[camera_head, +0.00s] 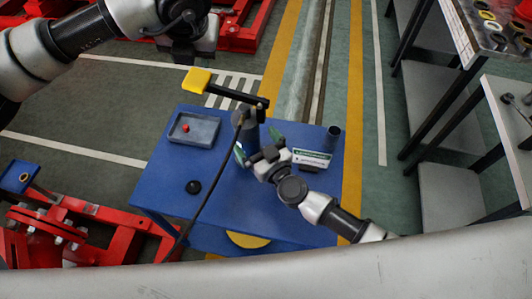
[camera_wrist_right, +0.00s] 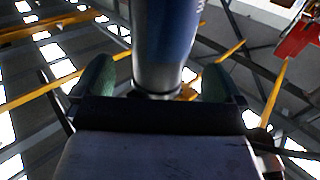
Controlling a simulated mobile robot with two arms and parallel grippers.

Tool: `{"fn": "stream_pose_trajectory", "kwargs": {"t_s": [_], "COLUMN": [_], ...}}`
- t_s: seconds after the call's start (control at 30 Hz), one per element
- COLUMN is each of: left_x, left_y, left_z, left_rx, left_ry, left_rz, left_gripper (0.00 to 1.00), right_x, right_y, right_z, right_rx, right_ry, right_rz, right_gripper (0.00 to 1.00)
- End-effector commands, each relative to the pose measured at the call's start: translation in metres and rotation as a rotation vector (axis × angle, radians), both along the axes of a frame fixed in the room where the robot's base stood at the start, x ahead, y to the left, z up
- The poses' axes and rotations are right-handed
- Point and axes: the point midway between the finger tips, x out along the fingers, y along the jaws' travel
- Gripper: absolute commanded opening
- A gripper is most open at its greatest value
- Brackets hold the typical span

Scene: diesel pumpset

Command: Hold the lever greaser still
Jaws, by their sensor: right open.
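The lever greaser (camera_head: 248,130) stands upright on the blue table, a dark cylinder with a black lever ending in a yellow grip (camera_head: 196,80) out to the left. A black hose runs from its top down to the front left. My right gripper (camera_head: 258,145) is at the greaser's body, its green fingertips on either side. In the right wrist view, the greaser's blue-grey barrel (camera_wrist_right: 162,45) stands between the open fingers, with gaps on both sides. My left gripper (camera_head: 190,38) is dark, above and left of the lever; its fingers are not clearly visible.
The blue table (camera_head: 160,170) holds a grey tray (camera_head: 195,130) with a red knob, a black round piece (camera_head: 193,187), a green-and-white labelled box (camera_head: 312,158) and a dark cup (camera_head: 333,134). Red machinery (camera_head: 70,225) stands at left. Shelving is at right.

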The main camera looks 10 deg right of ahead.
Motion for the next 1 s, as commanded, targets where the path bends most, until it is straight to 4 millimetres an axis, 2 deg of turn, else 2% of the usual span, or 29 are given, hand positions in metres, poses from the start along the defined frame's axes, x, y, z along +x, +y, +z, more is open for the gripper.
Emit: {"fn": "stream_pose_trajectory", "kwargs": {"t_s": [0.1, 0.3, 0.7, 1.0], "left_x": [0.000, 0.000, 0.000, 0.000], "left_y": [0.000, 0.000, 0.000, 0.000], "left_z": [0.000, 0.000, 0.000, 0.000], "left_rx": [0.000, 0.000, 0.000, 0.000], "left_ry": [0.000, 0.000, 0.000, 0.000], "left_rz": [0.000, 0.000, 0.000, 0.000], "left_gripper": [0.43, 0.43, 0.43, 0.43], "right_x": [0.020, 0.039, 0.045, 0.045], "right_y": [0.010, 0.020, 0.023, 0.023], "right_z": [0.001, 0.000, 0.000, 0.000], "right_rx": [0.000, 0.000, 0.000, 0.000], "right_ry": [-0.002, 0.000, 0.000, 0.000], "right_rz": [0.000, 0.000, 0.000, 0.000], "right_gripper": [1.00, 1.00, 1.00, 0.54]}}
